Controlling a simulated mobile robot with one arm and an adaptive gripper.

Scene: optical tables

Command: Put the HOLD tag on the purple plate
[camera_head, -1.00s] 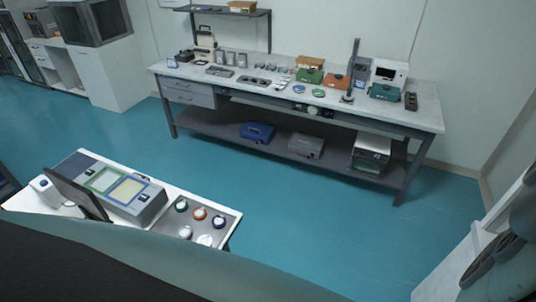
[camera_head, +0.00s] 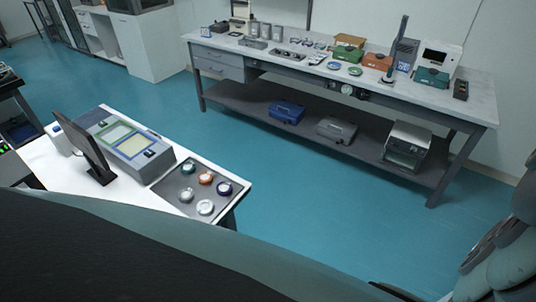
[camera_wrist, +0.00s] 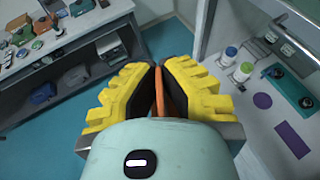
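My gripper (camera_wrist: 160,68) has yellow ribbed fingers with black pads, brought close together in the wrist view. A thin orange piece (camera_wrist: 161,90) is pinched between them, seen nearly edge-on; it appears to be the HOLD tag, but no lettering is readable. A flat purple rectangle (camera_wrist: 293,140), apparently the purple plate, lies on the pale bench at the right of the wrist view, apart from the gripper. A smaller purple disc (camera_wrist: 262,100) lies above and left of it. In the head view, my arm shows at the right edge; the gripper is not clearly visible there.
On the pale bench stand a blue-capped bottle (camera_wrist: 231,52), a green-capped bottle (camera_wrist: 243,70) and a teal fixture (camera_wrist: 290,85). A crowded long workbench (camera_head: 470,108) stands at the back. A white cart (camera_head: 110,190) with a screen and several jars is near left. Teal floor (camera_head: 310,210) lies open between.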

